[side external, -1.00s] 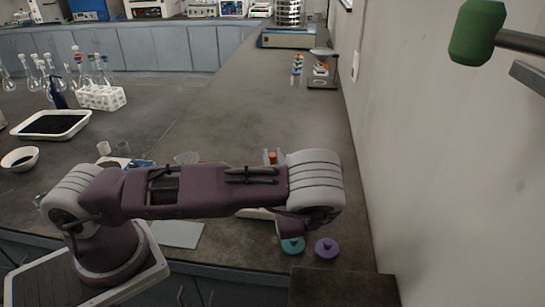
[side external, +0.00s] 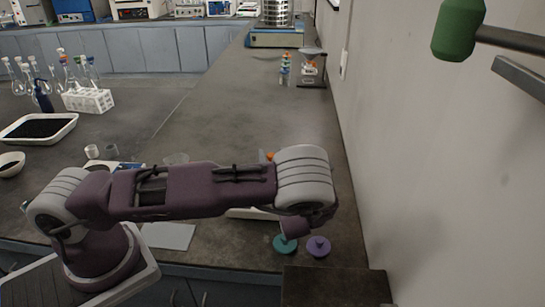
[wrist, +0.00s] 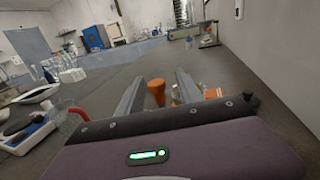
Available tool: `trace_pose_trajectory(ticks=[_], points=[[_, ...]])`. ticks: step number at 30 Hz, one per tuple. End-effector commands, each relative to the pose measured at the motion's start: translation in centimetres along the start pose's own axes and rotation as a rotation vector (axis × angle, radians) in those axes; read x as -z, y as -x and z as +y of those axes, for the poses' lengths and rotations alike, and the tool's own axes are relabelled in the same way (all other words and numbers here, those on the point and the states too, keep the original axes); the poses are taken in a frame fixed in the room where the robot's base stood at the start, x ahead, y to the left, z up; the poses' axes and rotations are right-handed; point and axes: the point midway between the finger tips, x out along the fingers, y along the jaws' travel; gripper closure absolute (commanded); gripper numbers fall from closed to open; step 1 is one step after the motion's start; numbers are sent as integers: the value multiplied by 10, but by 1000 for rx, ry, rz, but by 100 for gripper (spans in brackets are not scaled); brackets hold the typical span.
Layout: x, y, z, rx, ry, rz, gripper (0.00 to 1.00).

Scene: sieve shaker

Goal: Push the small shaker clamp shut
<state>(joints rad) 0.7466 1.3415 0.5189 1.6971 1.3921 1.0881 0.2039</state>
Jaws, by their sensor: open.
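An orange upright knob or lever (wrist: 156,90), which looks like part of the small shaker's clamp, stands between my fingers in the wrist view. A second orange piece (wrist: 212,93) is just right of my right finger. My gripper (wrist: 160,76) is open, its two grey fingers apart on either side of the orange knob; I cannot tell if either touches it. In the side view my arm hides the gripper and most of the small shaker. Only an orange tip (side external: 268,156) shows above my arm and a white edge (side external: 245,213) below it.
A teal lid (side external: 285,245) and a purple lid (side external: 318,247) lie near the front edge. A wall runs along the right. A sieve stack (side external: 277,12) stands at the back. The bench's middle is clear.

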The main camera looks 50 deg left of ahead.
Motion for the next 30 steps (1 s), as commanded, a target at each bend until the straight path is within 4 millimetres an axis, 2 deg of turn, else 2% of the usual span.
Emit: trace_pose_trajectory(ticks=[4,9,13,16,24,26,29,30], points=[[0,10,-1,2,1,1,57],[0,46,-1,3,0,1,57],[0,65,0,2,0,0,57],[0,71,0,1,0,1,57],[-1,71,2,-9,8,7,57],[-7,68,8,-51,46,36,57],[-28,66,39,-222,200,159,57],[-39,69,55,-314,289,229,57]])
